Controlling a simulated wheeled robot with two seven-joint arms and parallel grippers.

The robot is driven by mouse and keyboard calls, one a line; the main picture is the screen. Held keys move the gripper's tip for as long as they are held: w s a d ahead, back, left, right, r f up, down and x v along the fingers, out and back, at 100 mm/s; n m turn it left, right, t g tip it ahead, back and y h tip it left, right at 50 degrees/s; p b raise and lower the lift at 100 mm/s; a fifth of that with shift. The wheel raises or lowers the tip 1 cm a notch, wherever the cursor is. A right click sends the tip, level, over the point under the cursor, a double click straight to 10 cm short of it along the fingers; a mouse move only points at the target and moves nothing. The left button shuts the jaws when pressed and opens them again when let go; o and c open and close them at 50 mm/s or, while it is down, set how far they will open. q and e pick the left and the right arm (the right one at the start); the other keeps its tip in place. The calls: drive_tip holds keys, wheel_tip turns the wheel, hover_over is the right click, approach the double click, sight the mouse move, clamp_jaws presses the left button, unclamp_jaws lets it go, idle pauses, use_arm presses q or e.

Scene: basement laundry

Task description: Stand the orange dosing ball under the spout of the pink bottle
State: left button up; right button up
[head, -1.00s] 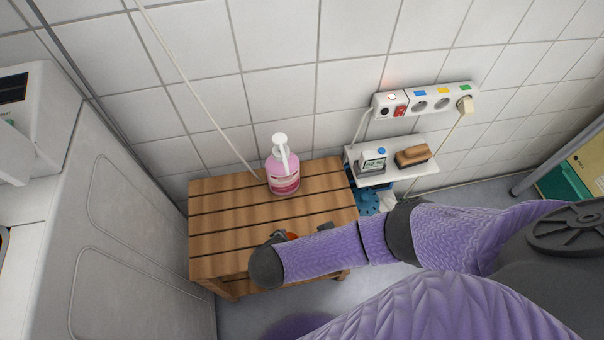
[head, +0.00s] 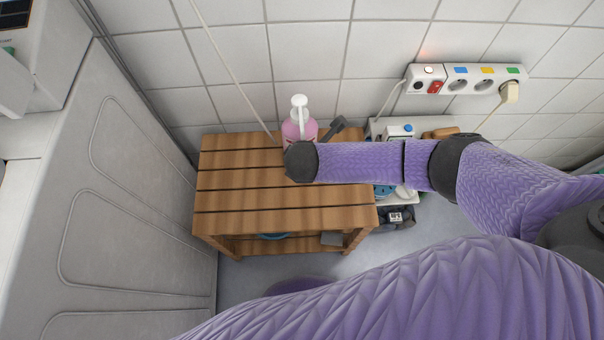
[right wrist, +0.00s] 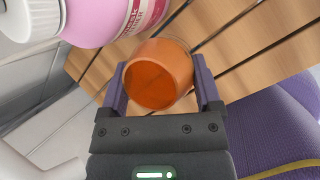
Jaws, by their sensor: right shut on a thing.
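The pink bottle (head: 299,127) with a white pump top (head: 299,101) stands upright at the back of the slatted wooden table (head: 240,190). In the right wrist view the pink bottle (right wrist: 102,18) is at the upper left, with its white cap part (right wrist: 35,18) at the corner. My right gripper (right wrist: 160,62) is shut on the orange dosing ball (right wrist: 158,85), its fingers on either side of it, its hollow facing the camera. The ball is close beside the bottle; whether it touches the table I cannot tell. My arm hides the ball in the head view. My left gripper is out of view.
The tiled wall rises just behind the table. A power strip (head: 466,78) hangs on it to the right, above a small shelf partly hidden by my arm. A large white appliance (head: 130,190) stands left. The table's front slats are clear.

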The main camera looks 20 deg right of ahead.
drive_tip(key=f+b, duration=0.2)
drive_tip(key=f, duration=0.1)
drive_tip(key=f+b, duration=0.3)
drive_tip(key=f, duration=0.1)
drive_tip(key=shift+s+f, duration=0.2)
drive_tip(key=shift+f, duration=0.05)
drive_tip(key=shift+w+f+b, duration=0.1)
drive_tip(key=shift+w+b, duration=0.15)
drive_tip(key=shift+b, duration=0.1)
drive_tip(key=shift+r, duration=0.35)
drive_tip(key=shift+c, duration=0.7)
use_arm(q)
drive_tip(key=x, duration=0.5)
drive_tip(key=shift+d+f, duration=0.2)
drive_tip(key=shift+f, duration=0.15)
use_arm(e)
drive_tip(key=shift+f, duration=0.1)
drive_tip(key=o, duration=1.3)
drive_tip(key=shift+c, duration=0.2)
use_arm(q)
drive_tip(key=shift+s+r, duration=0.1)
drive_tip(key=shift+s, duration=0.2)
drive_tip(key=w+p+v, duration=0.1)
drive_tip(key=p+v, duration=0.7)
drive_tip(key=p, duration=0.1)
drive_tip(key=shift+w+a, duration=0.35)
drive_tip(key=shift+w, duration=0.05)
use_arm(e)
drive_tip(key=v, duration=1.2)
